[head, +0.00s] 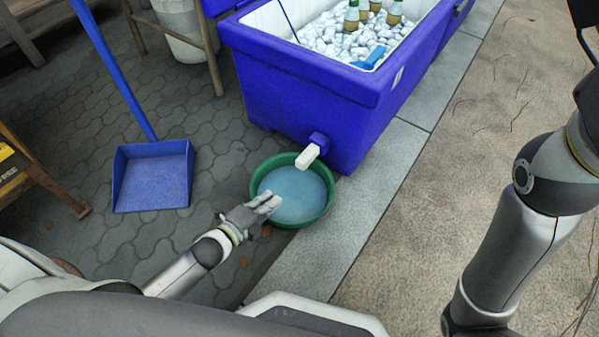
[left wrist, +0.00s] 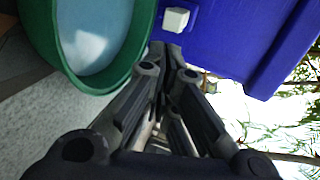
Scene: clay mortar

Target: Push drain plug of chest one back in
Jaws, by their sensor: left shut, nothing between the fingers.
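The blue chest (head: 300,85) stands open, filled with ice and several bottles. Low on its near end is a blue drain fitting (head: 319,140) with a white plug (head: 307,157) sticking out over a green basin (head: 258,222) of water. The white plug also shows in the left wrist view (left wrist: 176,19), on the chest's blue wall (left wrist: 225,35). My left gripper (head: 272,203) is shut and empty, over the basin's near left rim and apart from the plug. It also shows in the left wrist view (left wrist: 168,50). My right gripper is out of view.
A blue dustpan (head: 152,180) with a long handle lies on the paving at left. A wooden stool (head: 208,50) and a white bucket (head: 190,40) stand behind it. A blue scoop (head: 370,57) rests in the ice. Bare ground lies to the right.

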